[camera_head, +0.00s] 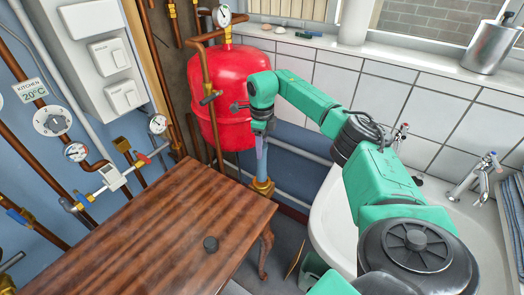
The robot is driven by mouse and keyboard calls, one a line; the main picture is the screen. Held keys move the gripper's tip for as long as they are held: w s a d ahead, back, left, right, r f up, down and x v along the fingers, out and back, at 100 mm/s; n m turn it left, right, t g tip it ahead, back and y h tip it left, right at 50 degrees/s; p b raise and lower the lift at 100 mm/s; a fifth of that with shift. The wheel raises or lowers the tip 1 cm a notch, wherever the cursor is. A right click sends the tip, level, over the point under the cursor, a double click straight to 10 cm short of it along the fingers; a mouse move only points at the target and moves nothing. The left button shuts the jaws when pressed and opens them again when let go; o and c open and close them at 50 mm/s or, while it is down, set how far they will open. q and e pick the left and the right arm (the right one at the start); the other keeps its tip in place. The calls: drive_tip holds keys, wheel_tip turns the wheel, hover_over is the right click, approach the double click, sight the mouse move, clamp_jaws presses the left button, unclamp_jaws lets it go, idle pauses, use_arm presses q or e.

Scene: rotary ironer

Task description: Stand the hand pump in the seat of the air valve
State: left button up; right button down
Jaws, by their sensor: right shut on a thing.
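My right gripper (261,126) reaches in from the lower right and is in front of the red tank's lower right side. It is shut on the hand pump (261,158), whose slim grey-blue barrel hangs nearly upright below it. The fingers hide the pump's upper part. The brass air valve seat (262,187) is directly under the barrel, between the tank and the wooden table. The barrel's lower end meets the brass in the picture; I cannot tell whether it is inside the seat or just above it. My left gripper is out of view.
The red tank (222,90) stands close behind my gripper. A white sink (335,215) is at the right. Copper pipes and gauges line the left wall.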

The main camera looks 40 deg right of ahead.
wheel_tip(320, 180, down, 2)
drive_tip(key=shift+f, duration=0.25)
drive_tip(key=shift+c, duration=1.8)
unclamp_jaws()
drive_tip(key=shift+a, duration=0.1)
wheel_tip(320, 180, up, 12)
drive_tip(key=shift+r+b, duration=0.15)
drive_tip(key=shift+b, duration=0.75)
